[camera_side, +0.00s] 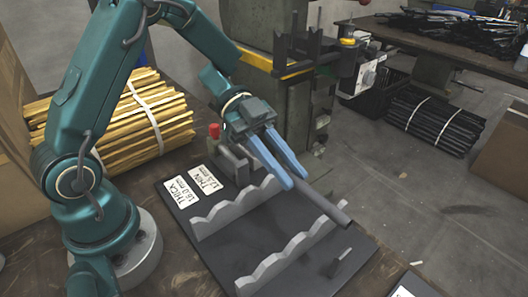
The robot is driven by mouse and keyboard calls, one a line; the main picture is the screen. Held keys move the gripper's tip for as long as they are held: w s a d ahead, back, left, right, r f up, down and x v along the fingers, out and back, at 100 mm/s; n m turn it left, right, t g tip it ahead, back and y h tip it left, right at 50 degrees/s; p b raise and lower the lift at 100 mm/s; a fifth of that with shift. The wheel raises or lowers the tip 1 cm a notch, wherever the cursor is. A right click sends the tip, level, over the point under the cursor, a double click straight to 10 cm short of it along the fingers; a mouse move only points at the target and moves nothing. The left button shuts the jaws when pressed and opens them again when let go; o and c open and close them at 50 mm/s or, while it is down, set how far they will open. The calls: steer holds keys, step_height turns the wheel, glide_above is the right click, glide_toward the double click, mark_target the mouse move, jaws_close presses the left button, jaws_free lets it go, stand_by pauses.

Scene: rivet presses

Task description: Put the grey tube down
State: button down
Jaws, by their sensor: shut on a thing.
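The grey tube (313,195) is a long dark rod. My gripper (289,178) has blue fingers and is shut on the tube. The tube slants down to the right over a black board (207,256) that carries two grey scalloped racks, a rear one (235,208) and a front one (285,264). The tube's lower end (345,221) shows above the right part of the front rack. I cannot tell whether it touches either rack. The tube's upper part is partly hidden by the gripper.
Two white labels reading THICK (183,190) and THIN (206,179) lie on the board's left part. A small upright peg (341,259) stands near the board's right edge. A press (290,75) with a red knob stands behind. Banded yellow rods (140,118) lie at the left.

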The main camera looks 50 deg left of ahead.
step_height(320, 180, up, 2)
steer(key=shift+r, duration=0.15)
steer(key=s+a+r, duration=0.2)
steer(key=s+a, duration=0.8)
steer(key=a, duration=0.1)
glide_above(230, 257)
step_height(230, 257, down, 8)
steer(key=shift+r, duration=0.1)
steer(key=shift+f, duration=1.7)
steer(key=c, duration=0.8)
jaws_free()
steer(key=shift+f, duration=0.1)
steer(key=shift+o, duration=0.2)
